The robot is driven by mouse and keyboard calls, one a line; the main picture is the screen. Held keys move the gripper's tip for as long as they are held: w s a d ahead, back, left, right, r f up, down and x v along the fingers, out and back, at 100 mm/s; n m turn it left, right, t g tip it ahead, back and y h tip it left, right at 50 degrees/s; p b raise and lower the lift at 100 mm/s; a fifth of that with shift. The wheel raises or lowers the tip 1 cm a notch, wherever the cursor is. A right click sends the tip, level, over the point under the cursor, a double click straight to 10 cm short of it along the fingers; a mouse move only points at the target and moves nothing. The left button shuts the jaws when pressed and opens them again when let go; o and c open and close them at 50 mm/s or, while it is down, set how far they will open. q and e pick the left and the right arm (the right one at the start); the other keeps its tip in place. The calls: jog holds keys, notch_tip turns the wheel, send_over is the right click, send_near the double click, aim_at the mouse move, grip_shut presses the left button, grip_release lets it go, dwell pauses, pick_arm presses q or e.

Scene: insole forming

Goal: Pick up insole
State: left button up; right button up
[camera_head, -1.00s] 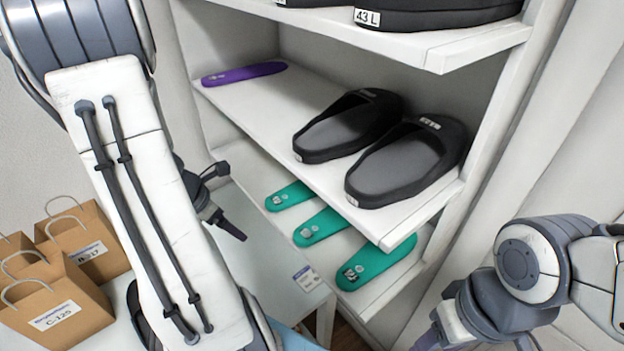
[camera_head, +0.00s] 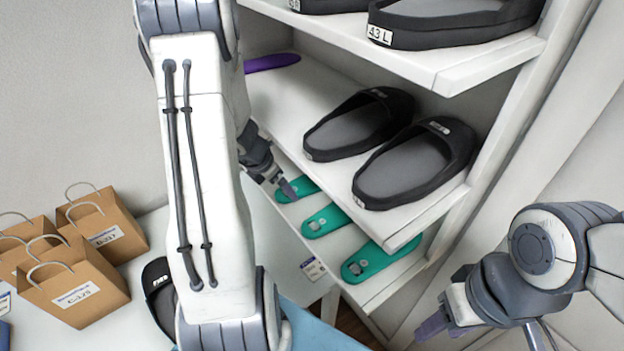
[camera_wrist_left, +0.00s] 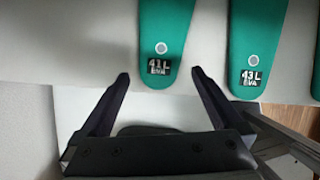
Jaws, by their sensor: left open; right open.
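Several teal insoles lie on the lower shelf. In the head view the left one (camera_head: 297,189) is partly hidden by my left gripper, the middle one (camera_head: 325,221) is clearer, and the right one (camera_head: 378,262) lies nearest. In the left wrist view an insole labelled 41 L EVA (camera_wrist_left: 162,40) is ahead of and between the fingers of my open left gripper (camera_wrist_left: 160,78), not between the pads. An insole labelled 43 L EVA (camera_wrist_left: 250,60) lies to its right. A purple insole (camera_head: 272,62) lies on the shelf above. My right gripper (camera_head: 432,328) is open and empty, away from the shelf.
Two black slides (camera_head: 420,165) stand on the middle shelf (camera_head: 290,115), above the teal insoles. More black shoes (camera_head: 455,22) are on the top shelf. Brown paper bags (camera_head: 75,290) stand on a white table at left, near another black slide (camera_head: 158,298).

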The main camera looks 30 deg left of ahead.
pick_arm(q)
jog(key=x, duration=0.2)
jog(key=shift+f, duration=0.4)
jog(key=c, duration=1.3)
jog(key=shift+r, duration=0.2)
